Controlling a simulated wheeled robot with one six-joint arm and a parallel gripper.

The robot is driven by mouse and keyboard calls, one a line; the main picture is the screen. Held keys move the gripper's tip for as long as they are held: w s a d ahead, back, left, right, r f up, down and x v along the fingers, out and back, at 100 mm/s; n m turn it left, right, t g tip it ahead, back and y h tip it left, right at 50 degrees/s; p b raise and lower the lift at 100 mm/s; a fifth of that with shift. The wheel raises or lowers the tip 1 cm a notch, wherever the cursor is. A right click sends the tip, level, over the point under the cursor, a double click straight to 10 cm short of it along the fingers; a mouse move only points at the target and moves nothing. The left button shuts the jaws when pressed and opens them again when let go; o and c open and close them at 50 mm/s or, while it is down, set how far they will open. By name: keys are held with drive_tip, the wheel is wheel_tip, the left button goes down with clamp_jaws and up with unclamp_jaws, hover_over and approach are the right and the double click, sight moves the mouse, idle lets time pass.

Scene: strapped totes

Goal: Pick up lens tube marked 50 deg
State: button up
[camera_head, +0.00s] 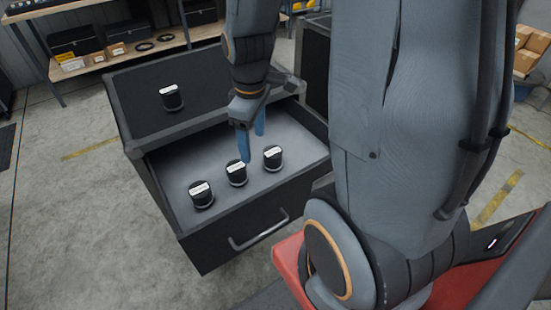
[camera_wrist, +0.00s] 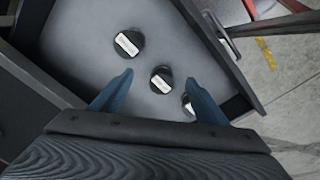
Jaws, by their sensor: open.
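Three black lens tubes with white labels stand in a row in the open drawer: a left one (camera_head: 201,195), a middle one (camera_head: 237,173) and a right one (camera_head: 273,158). Another lens tube (camera_head: 172,97) stands on top of the cabinet. The label writing is too small to read, so I cannot tell which is marked 50 deg. My gripper (camera_head: 252,146), with blue fingers, is open and empty above the drawer, close to the middle and right tubes. In the wrist view, one tube (camera_wrist: 161,80) shows between the fingertips, one (camera_wrist: 129,43) lies further off, and one (camera_wrist: 189,103) is partly hidden by the right finger.
The grey drawer (camera_head: 170,165) is pulled out of the black cabinet (camera_head: 135,90), with walls around the tubes and a handle (camera_head: 258,232) on its front. A shelf (camera_head: 125,58) with boxes stands behind. Floor at the left is clear.

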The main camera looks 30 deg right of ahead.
sight(273, 152)
drive_tip(key=w+d+f+n, duration=0.1)
drive_tip(key=d+n, duration=0.1)
drive_tip(key=n, duration=0.1)
drive_tip(key=w+d+f+n, duration=0.1)
drive_tip(key=d+f+n, duration=0.1)
drive_tip(key=d+n, duration=0.1)
drive_tip(key=w+d+f+n, duration=0.1)
drive_tip(key=d+n, duration=0.2)
drive_tip(key=n, duration=0.1)
drive_tip(key=shift+w+f+g, duration=0.2)
drive_tip(key=shift+f+g, duration=0.2)
drive_tip(key=shift+f+p, duration=1.45)
drive_tip(key=shift+f, duration=2.5)
drive_tip(key=shift+c, duration=0.5)
drive_tip(key=c, duration=1.3)
drive_tip(key=shift+o, duration=0.2)
drive_tip(key=shift+r, duration=0.1)
